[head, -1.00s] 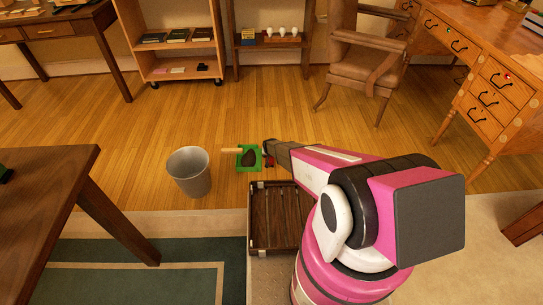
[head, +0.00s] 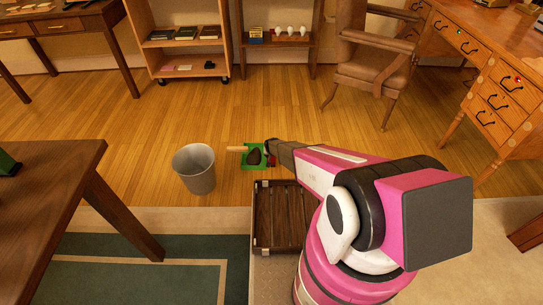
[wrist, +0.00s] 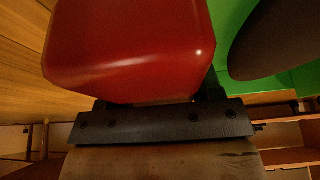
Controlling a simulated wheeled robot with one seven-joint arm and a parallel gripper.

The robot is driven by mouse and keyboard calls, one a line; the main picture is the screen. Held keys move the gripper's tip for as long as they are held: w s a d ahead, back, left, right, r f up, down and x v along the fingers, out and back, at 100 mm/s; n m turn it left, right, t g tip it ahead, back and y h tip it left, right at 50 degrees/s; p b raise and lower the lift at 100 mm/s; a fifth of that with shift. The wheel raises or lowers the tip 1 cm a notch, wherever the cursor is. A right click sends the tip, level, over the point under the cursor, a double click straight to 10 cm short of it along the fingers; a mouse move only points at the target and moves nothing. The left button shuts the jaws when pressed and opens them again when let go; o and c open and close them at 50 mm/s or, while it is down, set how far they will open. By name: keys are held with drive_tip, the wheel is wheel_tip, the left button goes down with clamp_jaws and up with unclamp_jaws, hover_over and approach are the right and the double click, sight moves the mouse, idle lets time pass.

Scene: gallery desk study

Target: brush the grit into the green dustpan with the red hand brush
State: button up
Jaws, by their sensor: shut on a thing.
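The green dustpan (head: 247,166) lies on the wood floor, its pale handle (head: 236,149) pointing left. A dark rounded lump (head: 254,157) shows over the pan, and no separate grains can be made out. My gripper (head: 271,150) is low at the pan's right edge, shut on the red hand brush (head: 270,158). In the wrist view the red brush (wrist: 130,50) fills the upper left. The green pan (wrist: 295,80) and the dark lump (wrist: 275,38) are close on its right. The bristles are hidden, and I cannot tell whether the brush touches the pan.
A grey metal bin (head: 194,170) stands left of the dustpan. A dark slatted wooden crate (head: 284,217) stands in front of it, under my arm. A dark table (head: 60,170) is at left. A chair (head: 370,60) and a desk (head: 490,65) are at right. Floor behind the pan is clear.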

drive_tip(key=d+r, duration=0.3)
drive_tip(key=r, duration=0.4)
idle(0.4)
